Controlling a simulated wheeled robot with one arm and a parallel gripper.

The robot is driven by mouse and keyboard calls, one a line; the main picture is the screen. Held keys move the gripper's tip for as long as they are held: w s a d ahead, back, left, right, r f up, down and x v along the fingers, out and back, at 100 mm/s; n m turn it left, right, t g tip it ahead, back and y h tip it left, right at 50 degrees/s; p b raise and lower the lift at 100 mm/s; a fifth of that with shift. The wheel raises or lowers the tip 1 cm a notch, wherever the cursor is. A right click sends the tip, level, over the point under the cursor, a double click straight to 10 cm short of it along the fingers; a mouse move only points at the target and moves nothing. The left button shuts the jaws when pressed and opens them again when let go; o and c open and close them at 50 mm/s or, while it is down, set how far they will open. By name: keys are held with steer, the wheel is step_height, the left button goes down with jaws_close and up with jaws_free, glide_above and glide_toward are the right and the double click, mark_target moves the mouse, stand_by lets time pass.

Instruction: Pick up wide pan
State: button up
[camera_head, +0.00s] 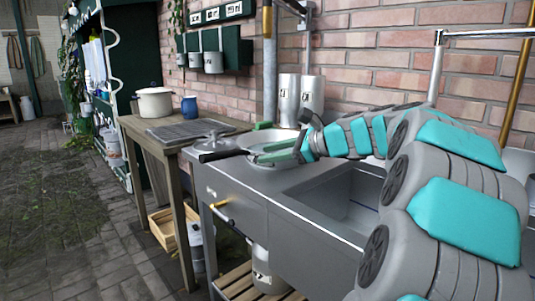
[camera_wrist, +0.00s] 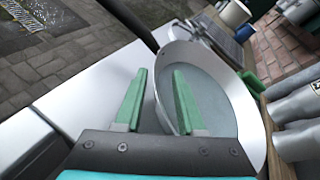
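The wide pan (camera_head: 262,138) is a shallow, light metal pan with a dark handle, on the steel counter left of the sink. In the wrist view the pan (camera_wrist: 225,105) fills the middle right, and its handle (camera_wrist: 128,20) runs up and left. My gripper (camera_wrist: 160,72) is open, with two green fingers apart. The pan's near-left rim shows between the fingers, the right finger over the pan's inside and the left one outside it. I cannot tell whether either finger touches it. In the head view my gripper (camera_head: 285,150) is at the pan's front right.
A lidded pan (camera_head: 212,143) stands just left of the wide pan. Metal canisters (camera_head: 289,98) stand behind it against the brick wall. The sink basin (camera_head: 345,200) lies to the right. A wooden table (camera_head: 215,127) at left holds a white pot (camera_head: 155,103) and a blue mug (camera_head: 190,106).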

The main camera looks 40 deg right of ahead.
mark_target(250, 157)
steer(key=x, duration=0.3)
steer(key=shift+w, duration=0.2)
jaws_close()
stand_by(1.2)
